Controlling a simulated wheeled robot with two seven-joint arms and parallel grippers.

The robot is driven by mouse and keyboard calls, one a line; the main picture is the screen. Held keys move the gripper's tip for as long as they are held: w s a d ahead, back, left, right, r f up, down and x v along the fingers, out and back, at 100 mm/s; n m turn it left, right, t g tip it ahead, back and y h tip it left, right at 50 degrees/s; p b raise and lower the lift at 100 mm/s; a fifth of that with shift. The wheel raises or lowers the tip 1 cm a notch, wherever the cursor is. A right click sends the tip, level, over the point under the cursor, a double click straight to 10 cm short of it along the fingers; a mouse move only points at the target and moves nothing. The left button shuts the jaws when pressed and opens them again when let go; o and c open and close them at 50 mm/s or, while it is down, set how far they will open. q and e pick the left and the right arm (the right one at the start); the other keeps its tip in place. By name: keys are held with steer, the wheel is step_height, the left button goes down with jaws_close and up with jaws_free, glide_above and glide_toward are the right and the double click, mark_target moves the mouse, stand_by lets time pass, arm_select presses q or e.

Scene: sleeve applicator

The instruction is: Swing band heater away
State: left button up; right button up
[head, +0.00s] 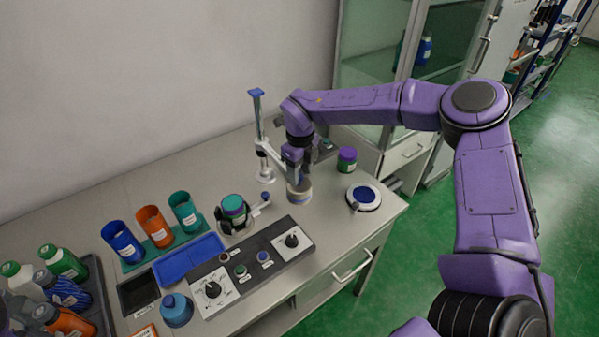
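A stand (260,140) with a white upright post and a blue top is at the back middle of the table. A cream ring-shaped piece (299,192), which looks like the band heater, is right of the stand's base. My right gripper (297,174) points down at this piece, touching it or just above it. The fingertips are small and partly hidden, so I cannot tell whether they grip it.
A control panel (250,267) with knobs and buttons lies in front. A blue tray (190,261), several coloured cups (154,226) and bottles are left. A purple-green jar (347,160) and a round white dish (363,197) stand right, near the table edge.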

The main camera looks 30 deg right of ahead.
steer(key=shift+d+f, duration=0.1)
step_height(320, 180, up, 11)
steer(key=b, duration=0.2)
steer(key=shift+f, duration=0.2)
stand_by(0.5)
